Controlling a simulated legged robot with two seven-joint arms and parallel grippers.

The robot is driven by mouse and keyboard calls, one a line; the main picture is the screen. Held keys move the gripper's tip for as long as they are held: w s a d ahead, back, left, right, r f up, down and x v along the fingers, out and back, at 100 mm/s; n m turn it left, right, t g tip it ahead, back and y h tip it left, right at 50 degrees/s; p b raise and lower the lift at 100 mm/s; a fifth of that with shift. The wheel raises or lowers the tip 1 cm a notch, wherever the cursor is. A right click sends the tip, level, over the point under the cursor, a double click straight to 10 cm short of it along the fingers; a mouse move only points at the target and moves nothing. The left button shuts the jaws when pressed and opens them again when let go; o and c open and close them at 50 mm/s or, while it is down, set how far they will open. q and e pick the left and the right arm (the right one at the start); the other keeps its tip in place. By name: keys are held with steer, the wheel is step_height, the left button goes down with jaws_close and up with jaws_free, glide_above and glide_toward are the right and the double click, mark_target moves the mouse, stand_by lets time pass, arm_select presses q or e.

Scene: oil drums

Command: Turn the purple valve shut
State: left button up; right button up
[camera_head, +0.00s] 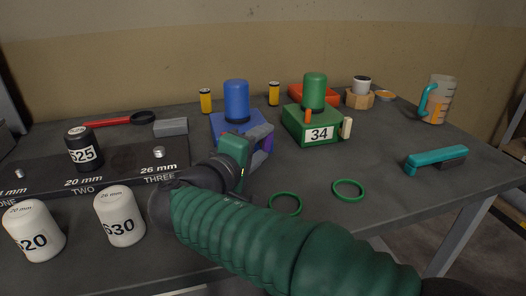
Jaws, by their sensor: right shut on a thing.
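The blue unit (222,124), a block with a blue cylinder on top, stands at mid-table. A small patch of the purple valve (268,145) shows at its front right, between the grey fingers of my right gripper (264,143). The gripper is shut on the valve. The rest of the valve is hidden by the fingers and my green-sleeved right arm, so its angle cannot be told. My left gripper is not in view.
A green block labelled 34 (319,134) with a green cylinder stands to the right. Two green rings (348,190) lie in front. White canisters (120,217) stand at the left front. A teal-handled brush (436,159) and a jug (437,100) are at the right.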

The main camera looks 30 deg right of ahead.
steer(key=shift+a+f+n, duration=0.15)
steer(key=shift+f+n, duration=0.05)
steer(key=shift+n, duration=0.1)
steer(key=o, duration=1.4)
steer(key=shift+w, duration=0.1)
steer(key=shift+c, duration=0.2)
